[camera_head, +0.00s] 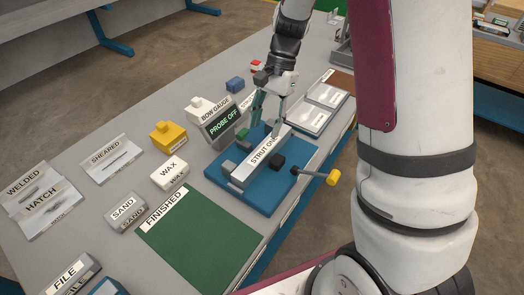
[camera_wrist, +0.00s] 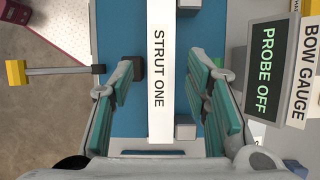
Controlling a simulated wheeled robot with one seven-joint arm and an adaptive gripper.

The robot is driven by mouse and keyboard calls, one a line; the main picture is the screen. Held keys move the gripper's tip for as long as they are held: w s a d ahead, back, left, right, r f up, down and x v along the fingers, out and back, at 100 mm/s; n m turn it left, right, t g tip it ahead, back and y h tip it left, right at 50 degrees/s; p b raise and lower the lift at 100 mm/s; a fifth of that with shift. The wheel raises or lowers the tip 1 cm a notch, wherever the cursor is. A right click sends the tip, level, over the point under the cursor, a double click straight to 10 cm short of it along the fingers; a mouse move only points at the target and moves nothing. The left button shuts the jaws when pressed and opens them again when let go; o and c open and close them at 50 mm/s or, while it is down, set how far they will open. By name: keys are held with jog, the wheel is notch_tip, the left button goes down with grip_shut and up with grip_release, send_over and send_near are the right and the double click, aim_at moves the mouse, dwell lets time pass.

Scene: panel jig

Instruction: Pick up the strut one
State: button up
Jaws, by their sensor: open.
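The strut one (camera_head: 258,158) is a long pale bar with its name on top. It lies in the blue jig (camera_head: 254,196), which has grey blocks, a black clamp pad and a yellow-ended handle (camera_head: 332,177). My gripper (camera_head: 269,122) is over the far part of the strut, pointing down. In the wrist view the strut (camera_wrist: 161,75) runs lengthwise between the two green-padded fingers of my gripper (camera_wrist: 167,95). The fingers are open, with a gap on both sides of the strut. The black pad (camera_wrist: 98,69) appears apart from the strut.
The bow gauge (camera_head: 222,122) reads "PROBE OFF" and stands left of the jig. A green finished mat (camera_head: 200,240) lies in front. Wax (camera_head: 170,173), sand (camera_head: 125,211) and a yellow block (camera_head: 168,136) stand to the left. Labelled trays (camera_head: 318,107) lie beyond the jig.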

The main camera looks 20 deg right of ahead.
aim_at(258, 155)
jog(key=x, duration=0.5)
jog(key=shift+a+f, duration=0.1)
jog(key=shift+f, duration=0.2)
jog(key=shift+w+d+x, duration=0.1)
jog(key=shift+x, duration=1.2)
jog(key=shift+w+d+x, duration=0.1)
jog(key=shift+d+x, duration=0.05)
jog(key=shift+x, duration=1.1)
jog(key=shift+f, duration=0.1)
grip_shut()
